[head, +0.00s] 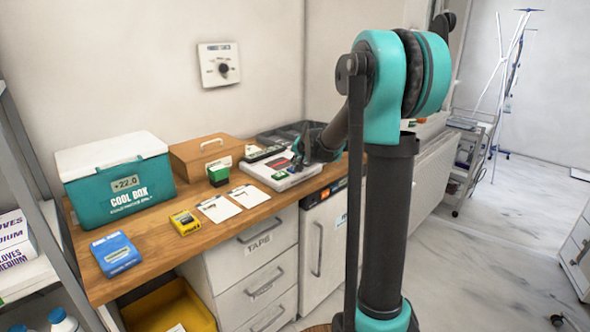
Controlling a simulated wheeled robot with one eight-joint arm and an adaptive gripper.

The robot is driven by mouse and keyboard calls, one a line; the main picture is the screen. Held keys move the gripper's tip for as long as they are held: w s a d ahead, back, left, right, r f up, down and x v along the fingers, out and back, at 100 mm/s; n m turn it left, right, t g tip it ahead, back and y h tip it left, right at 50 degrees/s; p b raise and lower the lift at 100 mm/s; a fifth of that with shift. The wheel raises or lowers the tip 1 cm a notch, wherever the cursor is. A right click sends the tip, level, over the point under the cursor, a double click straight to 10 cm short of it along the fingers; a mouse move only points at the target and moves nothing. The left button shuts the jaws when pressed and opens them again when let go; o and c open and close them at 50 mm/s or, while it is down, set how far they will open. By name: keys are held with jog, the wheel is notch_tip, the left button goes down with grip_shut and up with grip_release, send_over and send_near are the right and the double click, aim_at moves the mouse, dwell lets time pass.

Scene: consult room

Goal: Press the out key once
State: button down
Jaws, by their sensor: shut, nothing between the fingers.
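A white device (257,173) with a dark display and coloured parts on its face lies on the wooden counter, towards its right end. Its labels are too small to read, so I cannot tell which key is the out key. My gripper (299,163) is shut and points down at the right part of this device. The gripper and wrist hide part of the device's face. I cannot tell whether the fingertips touch it.
A dark tray (277,134) is behind.

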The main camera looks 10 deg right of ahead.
jog(key=shift+f, duration=0.5)
dwell(0.4)
jog(key=shift+r, duration=0.95)
jog(key=shift+r, duration=2.55)
jog(key=s+d+f+n+g, duration=0.1)
jog(key=s+f+n, duration=0.1)
jog(key=s+f, duration=0.5)
jog(key=s+d+f+n+g+h, duration=0.1)
jog(key=s+f, duration=0.6)
jog(key=s, duration=1.3)
jog(key=s+d+f+n+g+h, duration=0.1)
jog(key=s+f, duration=0.5)
jog(key=s, duration=0.7)
jog(key=d+n+g, duration=0.1)
jog(key=n, duration=0.1)
jog(key=shift+s+f+n+g, duration=0.3)
jog(key=shift+s+f+g, duration=0.1)
